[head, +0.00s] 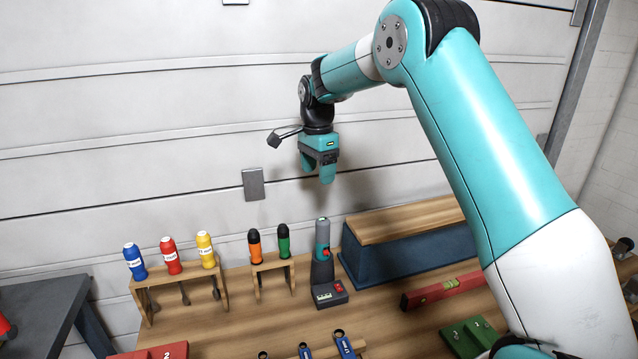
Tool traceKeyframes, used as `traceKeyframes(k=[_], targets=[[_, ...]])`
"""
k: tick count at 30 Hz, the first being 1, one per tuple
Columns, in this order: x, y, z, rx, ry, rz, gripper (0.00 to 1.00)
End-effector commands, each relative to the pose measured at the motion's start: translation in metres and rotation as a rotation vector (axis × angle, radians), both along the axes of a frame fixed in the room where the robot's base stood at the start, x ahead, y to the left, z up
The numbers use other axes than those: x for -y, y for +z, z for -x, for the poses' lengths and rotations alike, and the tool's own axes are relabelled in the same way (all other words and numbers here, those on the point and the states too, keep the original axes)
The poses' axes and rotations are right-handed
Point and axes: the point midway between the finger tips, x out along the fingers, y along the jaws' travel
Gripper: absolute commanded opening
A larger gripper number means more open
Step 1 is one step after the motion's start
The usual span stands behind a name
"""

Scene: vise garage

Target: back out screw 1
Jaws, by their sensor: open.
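My gripper (324,172) hangs empty, pointing down, high above the back of the bench and in front of the white panelled wall. Blue (134,260), red (170,255) and yellow (206,249) handled tools stand in a wooden rack (142,293). Orange (255,246) and green (284,241) handled ones stand in a smaller rack (258,271). A grey and teal powered driver (322,240) stands upright in a dark dock (328,292). A green block (472,336) marked 2 lies at lower right. I cannot make out screw 1.
A blue box with a wooden top (395,250) stands right of the dock, with a red level (443,288) in front. A red block (150,353) and several blue-handled wrenches (345,346) sit at the bottom edge. Bare wood (400,340) shows between.

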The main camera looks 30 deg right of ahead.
Motion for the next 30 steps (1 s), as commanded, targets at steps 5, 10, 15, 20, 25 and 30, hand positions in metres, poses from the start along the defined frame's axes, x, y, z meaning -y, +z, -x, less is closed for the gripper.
traceKeyframes(k=[5, 10, 15, 20, 25, 30], targets=[[0.011, -0.027, 0.004, -0.007, -0.013, 0.000, 0.70], [0.012, -0.062, 0.004, -0.006, -0.013, -0.001, 0.70], [0.011, -0.098, 0.004, -0.006, -0.012, -0.002, 0.70], [0.011, -0.129, 0.004, -0.004, -0.010, -0.001, 0.70], [0.010, -0.153, 0.003, -0.001, -0.009, -0.001, 0.70], [0.009, -0.165, 0.003, 0.000, -0.008, -0.001, 0.70]])
